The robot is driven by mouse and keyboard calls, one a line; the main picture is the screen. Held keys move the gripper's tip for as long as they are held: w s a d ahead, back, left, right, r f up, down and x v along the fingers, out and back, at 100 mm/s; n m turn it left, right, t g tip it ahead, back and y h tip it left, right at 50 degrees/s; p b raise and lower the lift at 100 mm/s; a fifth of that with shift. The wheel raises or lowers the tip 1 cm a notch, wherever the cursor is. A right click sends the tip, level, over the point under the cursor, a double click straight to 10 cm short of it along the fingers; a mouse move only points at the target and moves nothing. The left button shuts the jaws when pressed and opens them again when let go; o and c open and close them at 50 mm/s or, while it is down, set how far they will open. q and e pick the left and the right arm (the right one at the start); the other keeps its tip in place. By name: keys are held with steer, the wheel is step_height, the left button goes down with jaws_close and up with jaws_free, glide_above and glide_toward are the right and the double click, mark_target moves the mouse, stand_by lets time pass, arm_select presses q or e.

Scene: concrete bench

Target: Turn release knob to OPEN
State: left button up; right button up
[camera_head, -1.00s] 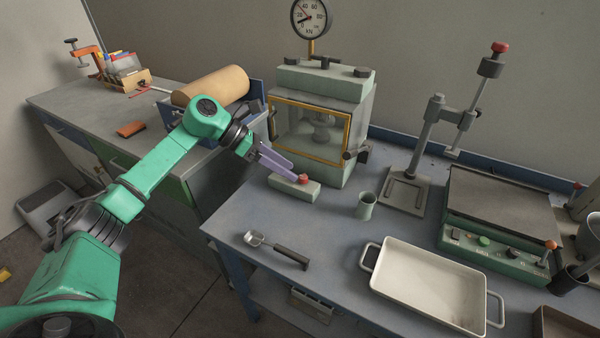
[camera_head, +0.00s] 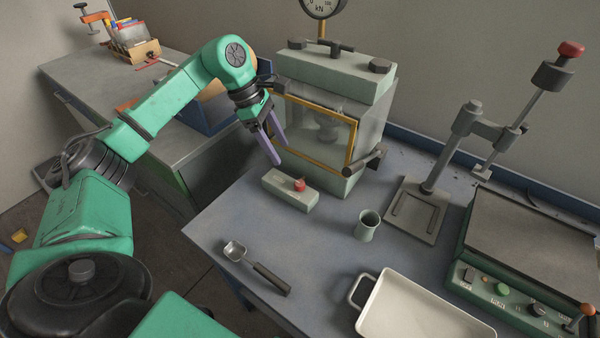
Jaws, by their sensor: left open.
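The release knob (camera_head: 299,185) is small and red. It sits on top of a low grey-green block (camera_head: 279,190) on the bench, in front of the press (camera_head: 333,110). Small marks on the block are too small to read, so I cannot tell the knob's setting. My left gripper (camera_head: 280,155) is open and empty, with its purple fingers pointing down, above and left of the knob. The fingers appear apart from the knob and stand in front of the press's yellow-framed window. My right gripper is not in view.
A grey-green cup (camera_head: 367,226) stands right of the block, before a lever stand (camera_head: 418,208). A scoop (camera_head: 258,270) and a white tray (camera_head: 425,308) lie nearer. A hotplate-like unit (camera_head: 525,245) is at the right. The bench left of the block is clear.

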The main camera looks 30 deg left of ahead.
arm_select(q)
glide_toward(298, 182)
steer(key=f, duration=0.1)
steer(key=p+x, duration=0.1)
steer(key=x, duration=0.5)
steer(key=shift+w+d+f+p, duration=0.15)
steer(key=shift+d+p, duration=0.15)
steer(key=shift+p, duration=0.1)
steer(key=shift+d+f, duration=0.2)
steer(key=shift+f, duration=0.25)
jaws_close()
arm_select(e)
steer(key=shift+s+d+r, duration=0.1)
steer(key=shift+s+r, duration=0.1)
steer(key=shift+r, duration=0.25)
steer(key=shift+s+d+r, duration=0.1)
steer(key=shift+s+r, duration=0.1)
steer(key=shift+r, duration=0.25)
